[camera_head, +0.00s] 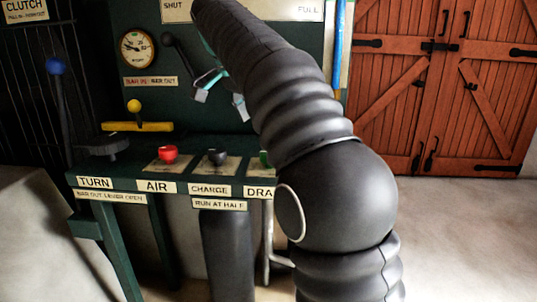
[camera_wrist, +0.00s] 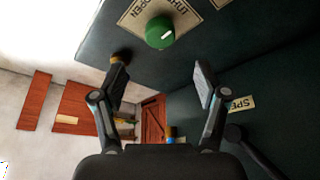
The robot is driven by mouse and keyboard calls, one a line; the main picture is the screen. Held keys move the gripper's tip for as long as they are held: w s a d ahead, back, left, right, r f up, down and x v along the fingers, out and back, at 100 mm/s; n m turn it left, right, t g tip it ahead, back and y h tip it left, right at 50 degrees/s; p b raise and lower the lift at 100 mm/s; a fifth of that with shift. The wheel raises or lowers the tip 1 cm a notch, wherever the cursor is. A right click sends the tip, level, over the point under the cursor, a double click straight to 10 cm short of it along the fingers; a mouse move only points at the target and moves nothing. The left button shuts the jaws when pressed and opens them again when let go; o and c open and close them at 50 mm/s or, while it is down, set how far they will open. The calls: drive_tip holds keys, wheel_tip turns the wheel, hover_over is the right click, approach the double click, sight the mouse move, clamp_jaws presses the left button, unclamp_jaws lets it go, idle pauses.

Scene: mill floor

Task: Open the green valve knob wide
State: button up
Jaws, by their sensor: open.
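The green valve knob (camera_wrist: 160,32) sits on a cream label plate on the dark green bench top in the wrist view. A short white mark shows on its face, toward the right. In the head view only the left edge of the green knob (camera_head: 264,158) shows, as my arm covers the rest. My gripper (camera_head: 220,100) is open and empty above the bench in the head view. In the wrist view my gripper (camera_wrist: 160,68) has its fingers spread wide, and the knob lies beyond the tips, touching neither finger.
A red knob (camera_head: 168,154) and a black knob (camera_head: 218,157) stand left of the green one. A gauge (camera_head: 137,48) hangs on the back panel. Red wooden doors (camera_head: 440,85) stand at right.

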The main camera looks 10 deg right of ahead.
drive_tip(key=b+x, duration=0.2)
drive_tip(key=x, duration=0.7)
drive_tip(key=shift+d+f, duration=0.15)
drive_tip(key=shift+f, duration=0.2)
drive_tip(key=c, duration=1.2)
